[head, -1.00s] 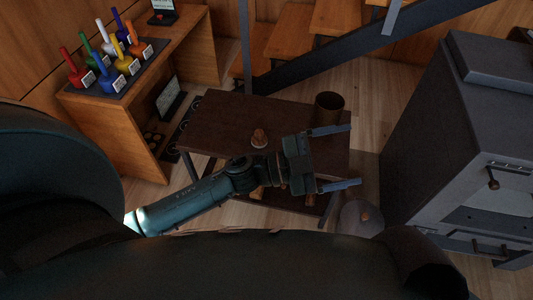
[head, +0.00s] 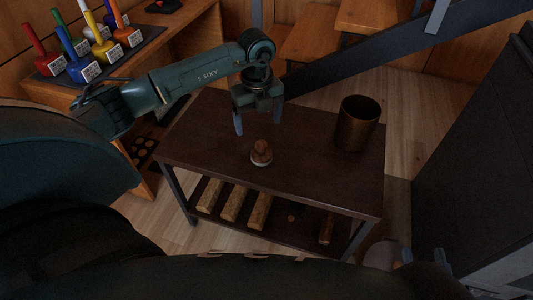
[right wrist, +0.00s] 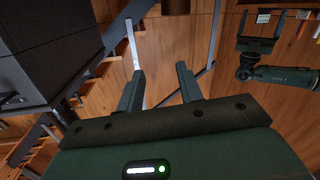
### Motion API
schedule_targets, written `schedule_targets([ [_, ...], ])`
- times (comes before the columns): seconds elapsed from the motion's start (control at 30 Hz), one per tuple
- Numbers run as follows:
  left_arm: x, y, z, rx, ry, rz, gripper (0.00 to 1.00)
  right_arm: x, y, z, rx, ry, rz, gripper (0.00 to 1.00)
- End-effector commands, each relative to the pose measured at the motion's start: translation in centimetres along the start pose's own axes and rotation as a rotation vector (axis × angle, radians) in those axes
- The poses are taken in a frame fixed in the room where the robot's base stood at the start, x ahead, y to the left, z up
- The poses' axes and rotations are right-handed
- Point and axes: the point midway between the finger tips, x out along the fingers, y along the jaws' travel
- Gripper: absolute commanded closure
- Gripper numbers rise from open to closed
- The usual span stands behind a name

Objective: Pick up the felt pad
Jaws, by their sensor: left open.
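A small brown knob-like piece (head: 262,147) stands on the dark brown table, with a pale round base (head: 261,161) under it. The base may be the felt pad, but it is too small to tell. My left gripper (head: 259,127) points down above the table, just behind this piece. Its fingers are apart with nothing between them. My right gripper (head: 422,254) shows only partly at the lower right of the head view. In the right wrist view its two fingers (right wrist: 160,72) are apart and empty.
A bronze-coloured pot (head: 357,124) stands at the table's (head: 320,185) back right. Wooden blocks (head: 232,204) and a short cylinder (head: 327,230) lie on the lower shelf. A desk with coloured tools (head: 85,50) is at left. A dark stove (head: 480,170) stands at right.

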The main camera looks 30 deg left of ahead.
Motion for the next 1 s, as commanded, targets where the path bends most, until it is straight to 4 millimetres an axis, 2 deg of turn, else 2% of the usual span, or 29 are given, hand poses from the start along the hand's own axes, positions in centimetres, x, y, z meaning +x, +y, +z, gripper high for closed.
schedule_targets([
  [0.03, 1.4, 0.0, -0.1, 0.001, 0.003, 0.003, 0.17, 0.1, -0.1, 0.2, -0.006, 0.017, -0.002, 0.64],
  [0.1, 2.8, 0.0, -0.2, 0.001, 0.005, 0.003, 0.17, 0.1, -0.2, 0.2, -0.015, 0.046, -0.003, 0.64],
  [0.23, 4.9, -0.1, -0.2, 0.004, 0.004, 0.001, 0.17, 0.2, -0.5, 0.1, -0.028, 0.09, -0.007, 0.64],
  [0.53, 6.8, -0.3, -0.2, 0.004, 0.005, -0.002, 0.17, 0.1, -0.8, -0.1, -0.043, 0.138, -0.013, 0.64],
  [0.8, 10.8, -0.8, -0.1, 0.004, 0.006, -0.001, 0.17, 0.2, -1.4, -0.1, -0.05, 0.223, -0.029, 0.64],
  [1.0, 11.2, -0.9, -0.1, 0.005, 0.004, -0.003, 0.17, 0.2, -1.4, -0.4, -0.041, 0.225, -0.03, 0.64],
])
